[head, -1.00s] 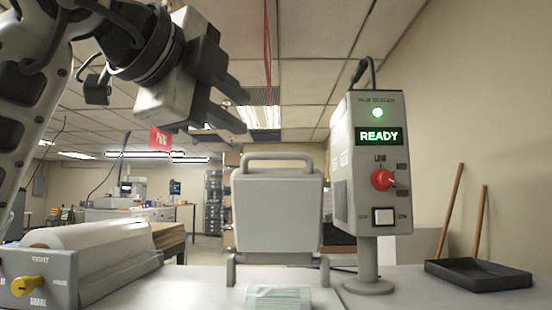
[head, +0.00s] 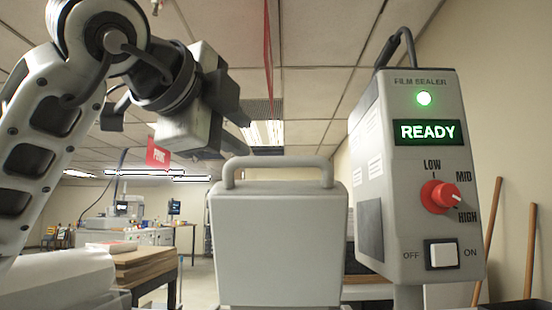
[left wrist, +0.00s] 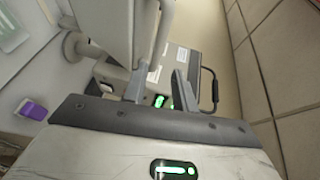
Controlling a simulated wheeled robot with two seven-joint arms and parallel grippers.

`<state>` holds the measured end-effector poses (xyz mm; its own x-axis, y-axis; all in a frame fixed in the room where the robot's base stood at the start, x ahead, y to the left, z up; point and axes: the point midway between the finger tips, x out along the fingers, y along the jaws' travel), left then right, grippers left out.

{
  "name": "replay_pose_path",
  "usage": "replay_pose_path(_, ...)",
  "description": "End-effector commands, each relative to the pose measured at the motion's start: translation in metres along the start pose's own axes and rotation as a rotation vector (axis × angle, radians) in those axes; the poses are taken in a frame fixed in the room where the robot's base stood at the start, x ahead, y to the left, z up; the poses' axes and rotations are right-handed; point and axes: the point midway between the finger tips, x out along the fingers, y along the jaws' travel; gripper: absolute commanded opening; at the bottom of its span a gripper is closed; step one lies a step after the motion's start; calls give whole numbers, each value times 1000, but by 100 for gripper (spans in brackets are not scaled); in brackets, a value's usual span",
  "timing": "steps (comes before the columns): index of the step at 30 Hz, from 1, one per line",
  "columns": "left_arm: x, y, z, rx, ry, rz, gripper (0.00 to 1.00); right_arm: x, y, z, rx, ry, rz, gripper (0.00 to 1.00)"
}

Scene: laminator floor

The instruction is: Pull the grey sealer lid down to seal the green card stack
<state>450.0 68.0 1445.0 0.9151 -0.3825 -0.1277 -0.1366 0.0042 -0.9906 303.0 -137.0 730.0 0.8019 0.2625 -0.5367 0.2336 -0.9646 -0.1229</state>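The grey sealer lid (head: 278,245) stands raised and upright in the middle of the head view, with a bar handle (head: 278,162) along its top edge. My left gripper (head: 246,134) is open and empty, just above and left of the handle in the picture; I see no contact. In the left wrist view, my left gripper's fingers (left wrist: 158,84) are spread, with the lid (left wrist: 105,22) close by at upper left. A pale green patch at that view's left edge looks like the green card stack (left wrist: 12,32). The stack is out of the head view. My right gripper is not in view.
The film sealer control box (head: 418,175) stands close right of the lid, with a green READY display, a red knob (head: 440,197) and a switch. A white film roll (head: 55,275) lies at lower left. A purple object (left wrist: 32,110) shows in the left wrist view.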

Motion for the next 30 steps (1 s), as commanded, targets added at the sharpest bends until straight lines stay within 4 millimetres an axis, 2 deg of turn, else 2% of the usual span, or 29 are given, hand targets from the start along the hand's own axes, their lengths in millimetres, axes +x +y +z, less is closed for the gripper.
replay_pose_path(1, 13, -2, 0, -2, -1, 7, 28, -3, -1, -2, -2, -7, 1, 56)
replay_pose_path(9, 72, -2, 0, -1, -1, 7, 28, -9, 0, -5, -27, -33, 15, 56)
replay_pose_path(15, 107, -2, 0, -1, -1, 5, 28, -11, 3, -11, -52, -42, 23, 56)
replay_pose_path(21, 124, 0, 0, -1, 0, 3, 28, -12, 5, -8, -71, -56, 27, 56)
replay_pose_path(30, 127, 1, 0, 0, 0, 2, 28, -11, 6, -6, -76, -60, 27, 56)
